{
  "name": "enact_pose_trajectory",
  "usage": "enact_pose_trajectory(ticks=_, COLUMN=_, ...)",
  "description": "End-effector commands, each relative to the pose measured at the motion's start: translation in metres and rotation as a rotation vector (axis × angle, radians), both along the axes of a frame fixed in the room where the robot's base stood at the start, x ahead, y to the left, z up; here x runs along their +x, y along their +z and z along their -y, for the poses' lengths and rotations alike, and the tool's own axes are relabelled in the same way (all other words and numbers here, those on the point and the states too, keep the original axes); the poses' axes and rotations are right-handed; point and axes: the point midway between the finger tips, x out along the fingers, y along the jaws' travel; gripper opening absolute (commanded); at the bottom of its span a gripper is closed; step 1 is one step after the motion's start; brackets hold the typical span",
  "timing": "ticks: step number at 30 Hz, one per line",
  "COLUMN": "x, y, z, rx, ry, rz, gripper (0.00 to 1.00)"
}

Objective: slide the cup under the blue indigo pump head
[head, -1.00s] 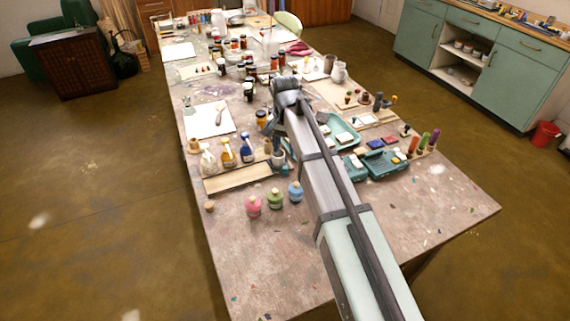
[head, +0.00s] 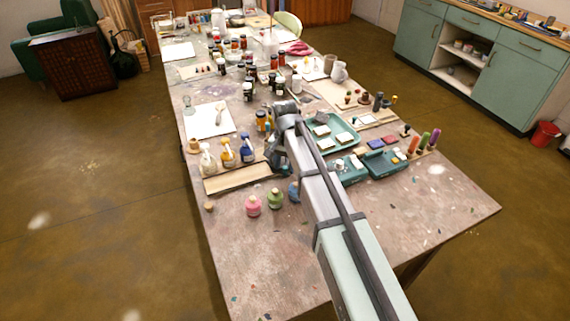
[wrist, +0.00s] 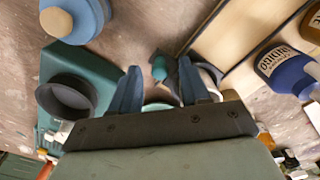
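The blue indigo bottle (head: 247,150) stands at the right of a short row of pump bottles, behind a pale wooden board. In the wrist view the indigo bottle (wrist: 288,68), with its label showing, is at the right. My gripper (wrist: 160,85) has its two blue fingers spread apart, low over the table. In the head view my gripper (head: 277,162) is right of the indigo bottle, partly hidden by my arm. A pale, dark-rimmed round shape (wrist: 209,76), perhaps the cup, shows partly behind the right finger. I cannot tell whether it is between the fingers.
Pink (head: 253,206), green (head: 275,199) and blue (head: 294,191) stoppered bottles stand in front; the blue one is partly hidden by my arm. A dark round vessel (wrist: 64,97) is left of the fingers. The wooden board (head: 237,178) lies before the pumps. The table's front left is clear.

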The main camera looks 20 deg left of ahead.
Motion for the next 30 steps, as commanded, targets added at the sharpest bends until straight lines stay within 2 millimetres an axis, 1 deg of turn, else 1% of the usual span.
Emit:
enact_pose_trajectory(ticks=1, x=0.0, y=0.0001, z=0.0, rx=0.0, ry=0.0, rz=0.0, gripper=0.41)
enact_pose_trajectory(ticks=2, x=0.0, y=0.0001, z=0.0, rx=0.0, ry=0.0, rz=0.0, gripper=0.38)
enact_pose_trajectory(ticks=14, x=0.0, y=0.0002, z=-0.0001, rx=0.0, ry=0.0, rz=0.0, gripper=0.0)
enact_pose_trajectory(ticks=26, x=0.0, y=0.0003, z=-0.0003, rx=0.0, ry=0.0, rz=0.0, gripper=0.0)
enact_pose_trajectory(ticks=30, x=-0.0074, y=0.0003, z=-0.0078, rx=0.001, ry=0.003, rz=0.0, gripper=0.0)
